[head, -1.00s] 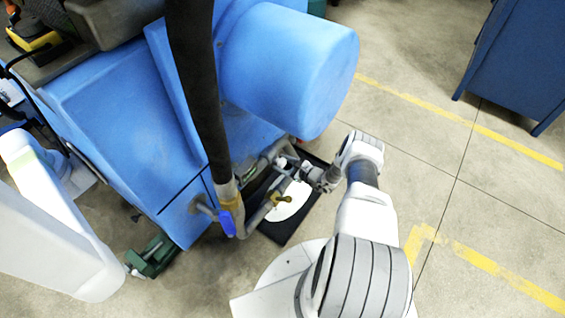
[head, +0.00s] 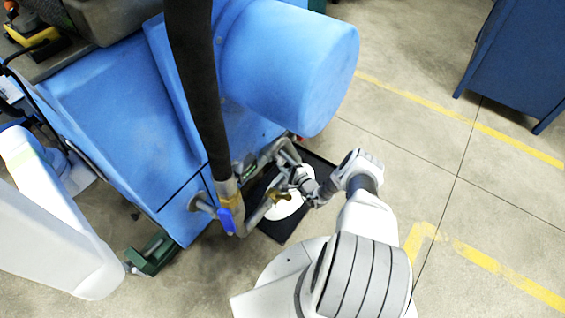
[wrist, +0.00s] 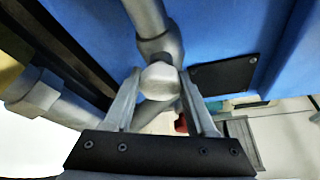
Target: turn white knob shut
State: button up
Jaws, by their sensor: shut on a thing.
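The white knob (wrist: 158,82) is a pale, faceted cap on a grey pipe fitting, centred between my fingertips in the wrist view. My gripper (wrist: 160,80) is shut on it, with one finger on each side. In the head view my gripper (head: 299,177) reaches in from the right among the pipes at the foot of the blue machine (head: 120,110). There my gripper mostly hides the knob, so its turn angle cannot be told.
A blue-handled valve (head: 227,220) and a brass-coloured fitting (head: 281,196) are left of my gripper. A dark hose (head: 192,90) hangs in front of the machine. A black tray with a white disc (head: 284,208) lies below. Open floor is to the right.

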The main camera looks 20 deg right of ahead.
jog(key=shift+n, duration=0.5)
jog(key=shift+t, duration=0.3)
jog(key=o, duration=1.4)
jog(key=shift+c, duration=0.2)
jog(key=shift+s, duration=0.1)
